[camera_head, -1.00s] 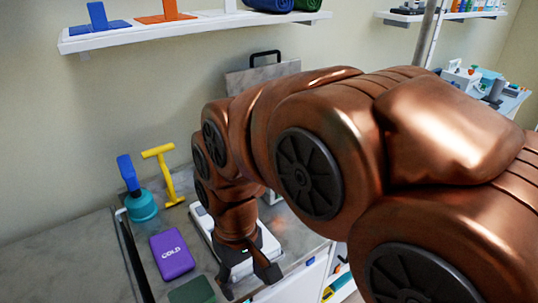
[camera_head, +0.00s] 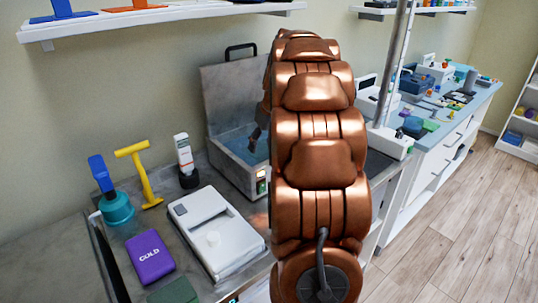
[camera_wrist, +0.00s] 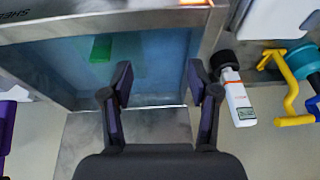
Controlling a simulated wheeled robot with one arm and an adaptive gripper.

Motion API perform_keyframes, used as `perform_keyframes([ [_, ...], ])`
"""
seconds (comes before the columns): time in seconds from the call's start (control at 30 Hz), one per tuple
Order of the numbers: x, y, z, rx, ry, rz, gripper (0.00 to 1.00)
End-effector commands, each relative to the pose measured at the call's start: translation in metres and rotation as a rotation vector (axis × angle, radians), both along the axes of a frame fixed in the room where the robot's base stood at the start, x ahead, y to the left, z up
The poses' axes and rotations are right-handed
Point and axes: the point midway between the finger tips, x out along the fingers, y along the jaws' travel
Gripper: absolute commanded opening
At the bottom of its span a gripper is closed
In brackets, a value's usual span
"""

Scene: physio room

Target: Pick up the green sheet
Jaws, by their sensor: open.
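A small green piece (camera_wrist: 101,47), which looks like the green sheet, lies in the blue water of the metal bath (camera_wrist: 150,18), left of centre in the wrist view. My gripper (camera_wrist: 160,82) is open and empty at the bath's near edge, with the green piece ahead and to the left of the fingers. In the head view, the open-lidded bath (camera_head: 232,172) stands on the counter behind my arm. A dark finger of my gripper (camera_head: 254,140) shows over the water there; the rest is hidden. The green piece is hidden in that view.
A white-and-black bottle (camera_wrist: 240,104) stands right of my gripper. A yellow tool (camera_head: 146,185), teal-based blue tool (camera_head: 117,209), white flat device (camera_head: 216,235), purple COLD pack (camera_head: 150,257) and dark green flat item (camera_head: 174,292) lie on the counter. The raised lid (camera_head: 228,98) rises behind the bath.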

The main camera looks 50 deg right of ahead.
Motion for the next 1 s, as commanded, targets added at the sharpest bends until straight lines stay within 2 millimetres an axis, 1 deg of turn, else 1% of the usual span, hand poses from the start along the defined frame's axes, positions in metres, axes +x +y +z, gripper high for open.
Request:
perform_keyframes([
  [0.03,0.000,-0.023,-0.005,-0.011,-0.014,-0.010,0.60],
  [0.1,0.000,-0.046,-0.007,-0.025,-0.032,-0.013,0.60],
  [0.2,0.000,-0.071,-0.009,-0.043,-0.051,-0.014,0.60],
  [0.3,-0.002,-0.084,-0.010,-0.053,-0.061,-0.016,0.60],
  [0.43,0.000,-0.089,-0.015,-0.056,-0.065,-0.014,0.60],
  [0.73,0.011,-0.090,-0.039,-0.055,-0.064,-0.014,0.60],
  [1.0,0.024,-0.090,-0.072,-0.055,-0.063,-0.014,0.60],
])
